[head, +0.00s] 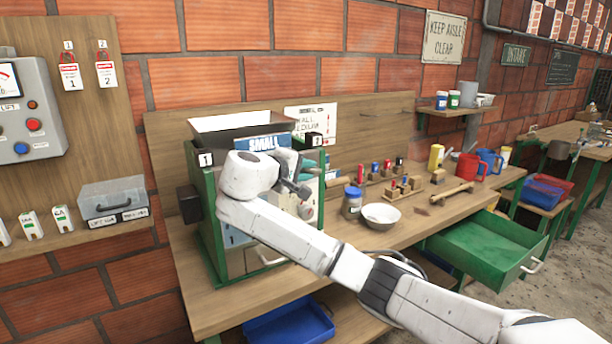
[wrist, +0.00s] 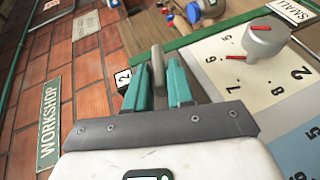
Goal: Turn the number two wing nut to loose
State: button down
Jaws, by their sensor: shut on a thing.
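The number two wing nut (wrist: 157,58) shows in the wrist view as a grey rounded tab beside a black-edged "2" tag (wrist: 122,78). My gripper (wrist: 159,78) has its two teal fingers on either side of the tab, shut on it. The tab's lower part is hidden between the fingers. In the head view my gripper (head: 306,168) is at the right side of the green-framed pulper (head: 212,225), just below its "2" tag (head: 315,140). The wing nut itself is hidden there by my arm and gripper.
A grey dial knob (wrist: 258,40) with red marks sits on a numbered plate close to my fingers. A jar (head: 352,205) and a white bowl (head: 381,215) stand on the bench right of the pulper. A green drawer (head: 490,245) stands open at the bench front.

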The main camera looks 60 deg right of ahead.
jog(key=shift+f+n+g+h+b, duration=0.2)
jog(key=shift+f+n+h+b, duration=0.1)
jog(key=shift+h+b, duration=0.35)
jog(key=shift+f+n+g+h+b, duration=0.25)
jog(key=shift+h+b, duration=0.2)
jog(key=shift+h, duration=0.3)
jog(key=shift+r, duration=0.1)
jog(key=c, duration=1)
grip_release()
jog(key=shift+r, duration=0.1)
jog(key=shift+w+a, duration=0.1)
jog(key=shift+a, duration=0.05)
